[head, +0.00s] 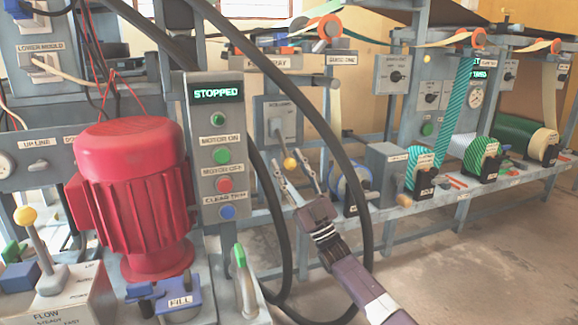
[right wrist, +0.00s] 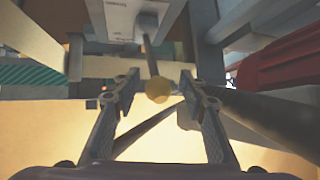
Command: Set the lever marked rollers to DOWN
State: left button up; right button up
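The rollers lever is a grey plate (head: 266,110) with a shaft hanging down to a yellow ball knob (head: 290,164). Its lettering is small and hard to read. My right gripper (head: 291,169) reaches up from the lower right, its two fingers spread on either side of the knob. In the right wrist view the yellow knob (right wrist: 158,89) sits between the open fingers (right wrist: 159,76), with a gap to each side. The lever's plate (right wrist: 128,18) shows above it. My left gripper is not in view.
A red motor (head: 132,190) and a button panel (head: 219,150) reading STOPPED stand left of the lever. A black hose (head: 330,140) loops close around my right arm. Reels (head: 350,190) line the frame at right. The floor (head: 470,250) at right is clear.

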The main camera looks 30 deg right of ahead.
jog(key=shift+h, duration=0.3)
jog(key=v, duration=1.2)
